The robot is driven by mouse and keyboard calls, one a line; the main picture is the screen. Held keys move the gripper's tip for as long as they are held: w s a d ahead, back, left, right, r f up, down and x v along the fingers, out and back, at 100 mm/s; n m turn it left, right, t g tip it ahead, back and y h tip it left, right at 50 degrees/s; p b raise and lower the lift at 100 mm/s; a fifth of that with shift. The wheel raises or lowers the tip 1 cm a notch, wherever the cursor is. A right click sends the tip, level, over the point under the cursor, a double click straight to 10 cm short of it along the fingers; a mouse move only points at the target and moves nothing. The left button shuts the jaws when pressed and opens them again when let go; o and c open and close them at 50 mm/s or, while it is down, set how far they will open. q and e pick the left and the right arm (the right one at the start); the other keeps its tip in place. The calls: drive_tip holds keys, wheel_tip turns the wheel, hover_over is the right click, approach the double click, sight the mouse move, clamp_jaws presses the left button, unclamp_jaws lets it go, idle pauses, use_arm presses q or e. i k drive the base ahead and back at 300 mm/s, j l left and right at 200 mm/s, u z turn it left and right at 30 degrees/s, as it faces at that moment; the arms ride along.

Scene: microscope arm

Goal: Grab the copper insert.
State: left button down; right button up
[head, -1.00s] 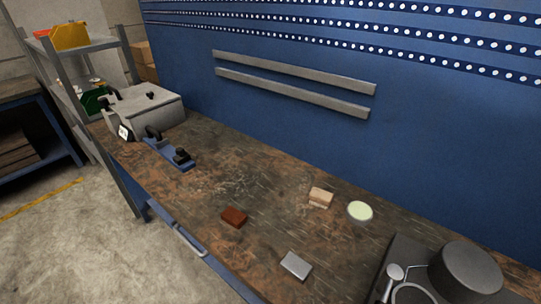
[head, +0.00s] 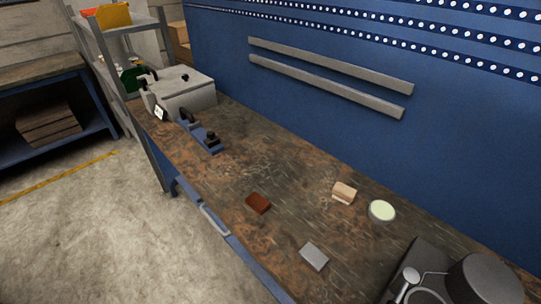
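A small reddish-brown block (head: 258,203), the one most like copper in colour, lies flat on the worn brown workbench (head: 285,225) near its front edge. A tan block (head: 344,193) with a lighter lower part lies to its right, farther back. A flat grey plate (head: 314,256) lies nearer to me. A pale green disc with a light rim (head: 382,211) lies right of the tan block. Nothing covers the reddish-brown block. Neither of my grippers shows in the head view.
A dark device with a thick round cylinder (head: 484,280) and a thin metal arm stands at the lower right. A blue hand plane (head: 203,136) and a grey box (head: 183,91) stand at the bench's far left end. A blue wall runs behind. Bench around the reddish-brown block is clear.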

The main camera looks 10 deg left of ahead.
sight(259, 205)
drive_tip(key=j+z, duration=0.55)
drive_tip(key=z, duration=0.15)
drive_tip(key=j+z, duration=0.35)
drive_tip(key=k+j, duration=0.1)
drive_tip(key=j, duration=0.35)
drive_tip(key=j+z, duration=0.1)
drive_tip(key=j, duration=0.4)
drive_tip(key=k+j, duration=0.15)
drive_tip(key=j, duration=0.3)
drive_tip(key=k+j+z, duration=0.1)
drive_tip(key=j, duration=0.35)
drive_tip(key=k+j+z, duration=0.1)
drive_tip(key=j, duration=0.4)
